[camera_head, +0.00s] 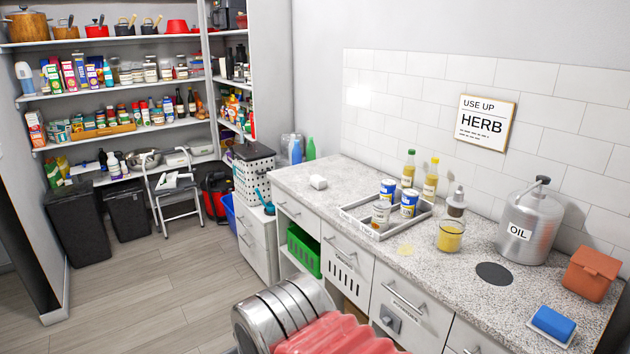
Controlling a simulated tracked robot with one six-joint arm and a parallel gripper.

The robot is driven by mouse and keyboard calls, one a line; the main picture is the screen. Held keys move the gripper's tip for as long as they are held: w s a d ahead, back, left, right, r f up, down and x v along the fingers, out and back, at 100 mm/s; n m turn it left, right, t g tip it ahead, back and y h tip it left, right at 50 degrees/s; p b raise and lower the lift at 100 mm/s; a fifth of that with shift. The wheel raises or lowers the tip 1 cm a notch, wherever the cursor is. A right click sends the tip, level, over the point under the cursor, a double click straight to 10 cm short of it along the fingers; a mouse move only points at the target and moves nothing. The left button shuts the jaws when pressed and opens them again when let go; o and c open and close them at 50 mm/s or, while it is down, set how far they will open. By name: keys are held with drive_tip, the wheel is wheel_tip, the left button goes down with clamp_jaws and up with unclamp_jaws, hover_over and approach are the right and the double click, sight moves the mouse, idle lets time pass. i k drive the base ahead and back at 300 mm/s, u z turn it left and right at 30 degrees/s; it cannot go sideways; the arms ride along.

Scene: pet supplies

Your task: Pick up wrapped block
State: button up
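A grey tray (379,237) with cans stands right of the block. Behind it are two bottles (430,180). A yellow-filled glass (449,236), oil canister (527,222), orange container (590,275) and blue sponge-like block (553,324) stand further right. Floor (150,285) is clear at left.

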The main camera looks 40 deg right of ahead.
sight(318, 182)
drive_tip(key=i, duration=2.65)
drive_tip(key=z, duration=1.85)
